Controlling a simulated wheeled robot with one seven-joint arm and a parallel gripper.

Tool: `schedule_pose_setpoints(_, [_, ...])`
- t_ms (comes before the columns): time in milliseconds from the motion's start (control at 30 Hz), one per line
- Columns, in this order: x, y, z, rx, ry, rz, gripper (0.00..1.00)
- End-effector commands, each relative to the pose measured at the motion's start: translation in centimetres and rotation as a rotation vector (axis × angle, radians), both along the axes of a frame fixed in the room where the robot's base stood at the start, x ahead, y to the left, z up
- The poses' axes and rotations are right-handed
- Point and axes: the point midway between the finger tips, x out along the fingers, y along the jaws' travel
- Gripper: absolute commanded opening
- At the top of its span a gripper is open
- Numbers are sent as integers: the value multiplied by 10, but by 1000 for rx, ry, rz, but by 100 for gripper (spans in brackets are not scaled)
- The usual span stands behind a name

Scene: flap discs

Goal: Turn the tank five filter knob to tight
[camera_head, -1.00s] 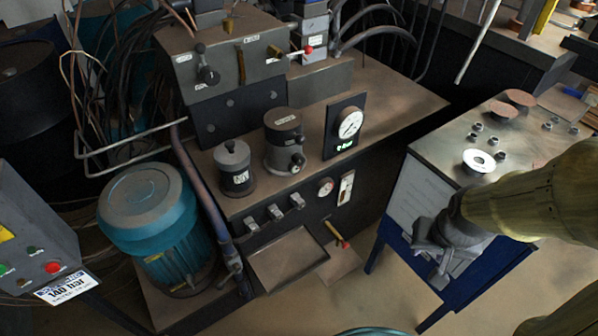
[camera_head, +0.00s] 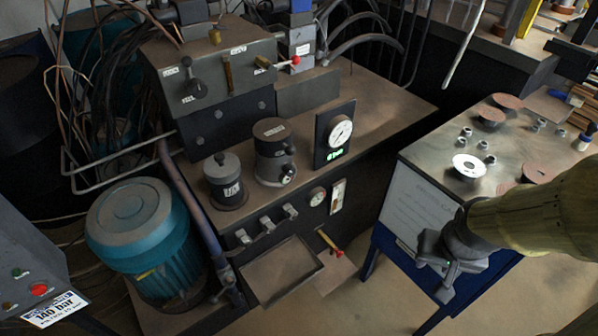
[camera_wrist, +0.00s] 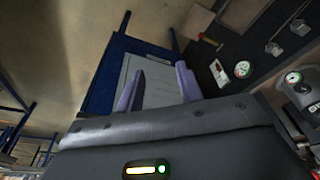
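A short dark canister with a knob on top and a white label (camera_head: 226,182) stands on the hydraulic unit's brown top (camera_head: 372,98). A wider grey cylinder (camera_head: 270,150) with a dark side knob (camera_head: 288,174) stands right of it. The labels are too small to read, so I cannot tell which is the tank five filter. My gripper (camera_head: 440,268) is at the right, in front of the blue-legged table and well apart from the knobs. In the wrist view my gripper (camera_wrist: 160,85) shows two separated fingers with nothing between them.
A round gauge (camera_head: 340,131) stands right of the cylinders. A valve block (camera_head: 205,70) with levers is behind them. A teal motor (camera_head: 140,235) is at left. A metal-topped table (camera_head: 440,140) with discs and nuts is at right. A tray (camera_head: 280,270) juts out in front.

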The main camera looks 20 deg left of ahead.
Motion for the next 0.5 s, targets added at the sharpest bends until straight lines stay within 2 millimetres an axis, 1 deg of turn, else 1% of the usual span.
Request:
schedule_pose_setpoints(100, [0, 0, 0, 0, 0, 0, 36])
schedule_pose_setpoints(167, [0, 0, 0, 0, -1, 1, 48])
schedule_pose_setpoints(200, [2, 0, -2, -2, -5, 5, 52])
schedule_pose_setpoints(267, [6, 1, -6, -6, -18, 16, 52])
schedule_pose_setpoints(367, [21, 3, -18, -21, -68, 64, 52])
schedule_pose_setpoints(467, [46, 11, -37, -38, -160, 144, 52])
schedule_pose_setpoints(500, [58, 17, -45, -41, -205, 186, 52])
